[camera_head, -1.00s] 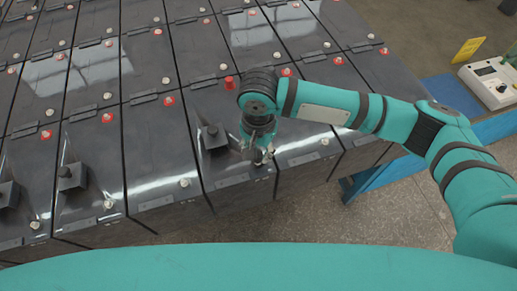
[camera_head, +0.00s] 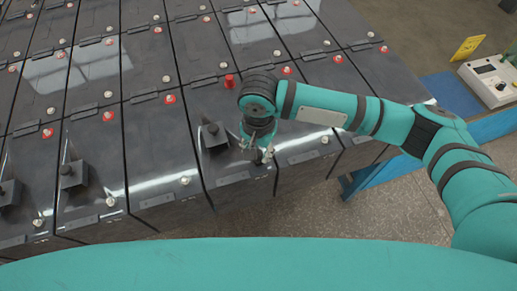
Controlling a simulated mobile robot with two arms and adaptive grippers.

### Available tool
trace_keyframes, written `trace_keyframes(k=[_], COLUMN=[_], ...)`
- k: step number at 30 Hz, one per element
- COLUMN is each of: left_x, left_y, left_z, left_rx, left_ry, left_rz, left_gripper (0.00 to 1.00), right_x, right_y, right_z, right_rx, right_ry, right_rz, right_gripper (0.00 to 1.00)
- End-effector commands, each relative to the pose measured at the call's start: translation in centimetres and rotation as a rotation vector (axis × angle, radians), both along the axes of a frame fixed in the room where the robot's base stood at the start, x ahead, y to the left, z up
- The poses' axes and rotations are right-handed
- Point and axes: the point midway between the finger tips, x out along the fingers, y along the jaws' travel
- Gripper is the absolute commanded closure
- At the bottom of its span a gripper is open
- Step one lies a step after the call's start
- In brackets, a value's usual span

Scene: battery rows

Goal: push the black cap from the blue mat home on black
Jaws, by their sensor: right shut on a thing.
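My right gripper (camera_head: 259,147) points down at the near edge of a black battery (camera_head: 228,172) in the front row. It is shut on a small dark thing, the black cap (camera_head: 258,158), at that battery's near right corner, where the black terminal is. The fingers partly hide the cap and terminal, and I cannot tell how far down the cap sits. A red cap (camera_head: 229,81) stands at the far end of the same battery. My left gripper is not in view.
Black boxes with upright stems (camera_head: 213,136) stand on several front-row batteries, one close left of my gripper. Bare silvery and red-ringed terminals dot the rows. A meter (camera_head: 491,80) and a yellow sign (camera_head: 468,48) are at the right. Floor is open in front.

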Motion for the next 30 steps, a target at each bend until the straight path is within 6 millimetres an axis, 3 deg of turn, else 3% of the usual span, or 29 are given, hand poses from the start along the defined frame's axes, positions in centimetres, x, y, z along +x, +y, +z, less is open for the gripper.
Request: trace_keyframes(k=[30], left_x=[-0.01], left_y=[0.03], left_z=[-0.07], left_rx=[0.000], left_ry=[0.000], left_rz=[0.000], left_gripper=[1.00], right_x=[0.01], right_y=[-0.01], right_z=[-0.98], right_rx=[-0.001], right_ry=[0.001], right_rz=[0.000], right_gripper=[0.88])
